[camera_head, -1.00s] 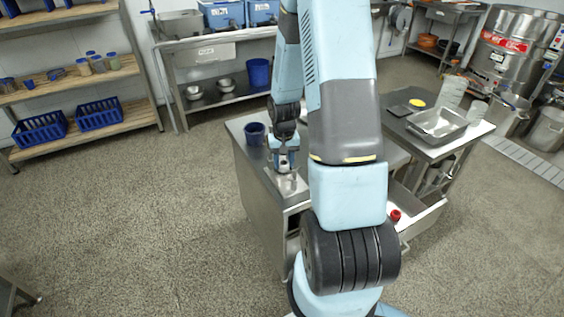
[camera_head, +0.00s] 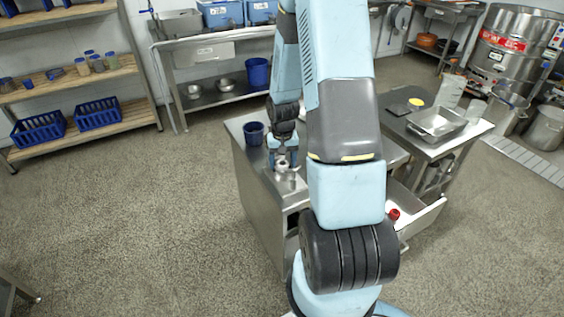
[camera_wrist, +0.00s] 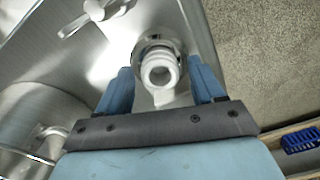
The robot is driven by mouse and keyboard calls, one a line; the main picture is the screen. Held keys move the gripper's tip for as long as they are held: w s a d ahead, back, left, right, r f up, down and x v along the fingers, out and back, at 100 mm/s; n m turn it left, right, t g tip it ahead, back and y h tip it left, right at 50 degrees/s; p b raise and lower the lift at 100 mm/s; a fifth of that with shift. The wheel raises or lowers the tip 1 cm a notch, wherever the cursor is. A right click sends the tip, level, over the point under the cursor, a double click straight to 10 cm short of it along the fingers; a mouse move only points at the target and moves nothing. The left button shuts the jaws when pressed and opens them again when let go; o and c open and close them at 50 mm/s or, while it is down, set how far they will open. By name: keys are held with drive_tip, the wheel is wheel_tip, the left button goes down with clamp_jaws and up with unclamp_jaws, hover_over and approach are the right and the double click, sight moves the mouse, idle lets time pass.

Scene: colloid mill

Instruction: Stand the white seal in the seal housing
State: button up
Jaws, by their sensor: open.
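The white seal (camera_wrist: 160,72) is a thick ring with a short tab towards the camera, in the middle of the wrist view. It is at the round metal seal housing (camera_wrist: 151,41), whose rim shows around its far side. I cannot tell how deep or straight it sits. My gripper (camera_wrist: 161,66) is open, with one blue finger on each side of the seal and a gap visible. In the head view my gripper (camera_head: 283,154) is above the steel cabinet top, with the small pale seal (camera_head: 283,167) just under it.
A metal clamp-like part (camera_wrist: 97,12) and a metal cylinder (camera_wrist: 35,112) lie left in the wrist view. An open drawer (camera_head: 420,213) holds a red object (camera_head: 394,214).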

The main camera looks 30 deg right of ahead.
wheel_tip(320, 180, up, 12)
wheel_tip(320, 180, up, 18)
drive_tip(key=n+t, duration=0.2)
drive_tip(key=t, duration=0.1)
hover_over(282, 164)
drive_tip(key=s+a, duration=0.7)
drive_tip(key=s, duration=0.1)
drive_tip(key=s+a+r+t, duration=0.1)
drive_tip(key=s+a+r, duration=0.1)
drive_tip(key=s+r, duration=0.2)
drive_tip(key=s+a+r+n+t, duration=0.1)
drive_tip(key=s+a+r, duration=0.2)
drive_tip(key=s, duration=0.5)
drive_tip(key=shift+s+r+n+t, duration=0.3)
drive_tip(key=shift+r, duration=0.1)
